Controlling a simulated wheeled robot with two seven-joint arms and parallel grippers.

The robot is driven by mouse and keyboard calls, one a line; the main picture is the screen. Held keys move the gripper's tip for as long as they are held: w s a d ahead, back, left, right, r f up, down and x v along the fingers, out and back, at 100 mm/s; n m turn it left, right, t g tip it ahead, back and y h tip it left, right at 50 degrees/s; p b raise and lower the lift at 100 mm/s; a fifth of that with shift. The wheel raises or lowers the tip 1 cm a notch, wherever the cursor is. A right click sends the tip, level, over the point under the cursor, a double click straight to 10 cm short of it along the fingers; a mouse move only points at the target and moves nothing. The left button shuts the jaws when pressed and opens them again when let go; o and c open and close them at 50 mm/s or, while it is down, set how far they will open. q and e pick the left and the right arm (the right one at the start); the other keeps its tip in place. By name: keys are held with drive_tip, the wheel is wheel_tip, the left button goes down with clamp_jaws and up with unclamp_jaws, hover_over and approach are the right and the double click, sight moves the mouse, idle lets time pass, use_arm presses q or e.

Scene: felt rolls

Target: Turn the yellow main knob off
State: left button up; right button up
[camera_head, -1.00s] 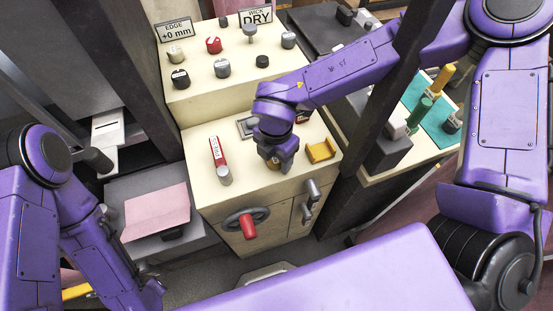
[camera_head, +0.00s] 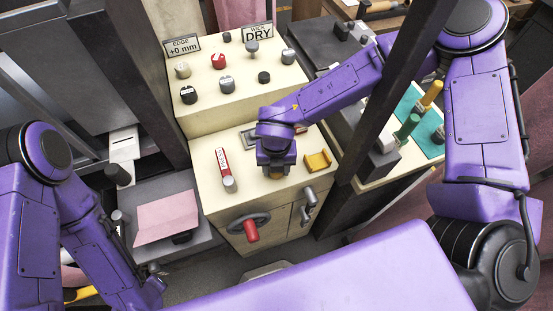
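My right gripper (camera_head: 275,169) points down at the top of the cream lower console (camera_head: 215,190). A small bit of yellow-brown (camera_head: 275,178), perhaps the yellow main knob, shows just under it; the rest is hidden by the gripper. I cannot tell whether the fingers are around it or touching it, nor how the knob is turned. A yellow cradle-shaped piece (camera_head: 318,161) sits just right of the gripper. My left arm is at the left edge, and its gripper is not in view.
A red-labelled lever (camera_head: 223,162) stands left of the gripper. A handwheel with a red grip (camera_head: 251,231) is on the console front. The upper panel has several knobs, including a red one (camera_head: 218,61), and a "DRY" sign (camera_head: 257,32). A dark post (camera_head: 376,110) crosses near my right arm.

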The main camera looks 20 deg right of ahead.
drive_tip(key=shift+r+n, duration=0.1)
drive_tip(key=shift+n, duration=0.2)
use_arm(q)
drive_tip(key=shift+r, duration=0.3)
use_arm(e)
drive_tip(key=n+p, duration=0.5)
drive_tip(key=n, duration=0.2)
drive_tip(key=shift+r+p, duration=0.15)
drive_tip(key=shift+p, duration=0.25)
drive_tip(key=shift+n, duration=0.5)
drive_tip(key=shift+f+n, duration=0.3)
drive_tip(key=shift+n, duration=0.3)
use_arm(q)
wheel_tip(320, 180, up, 6)
drive_tip(key=shift+f, duration=0.1)
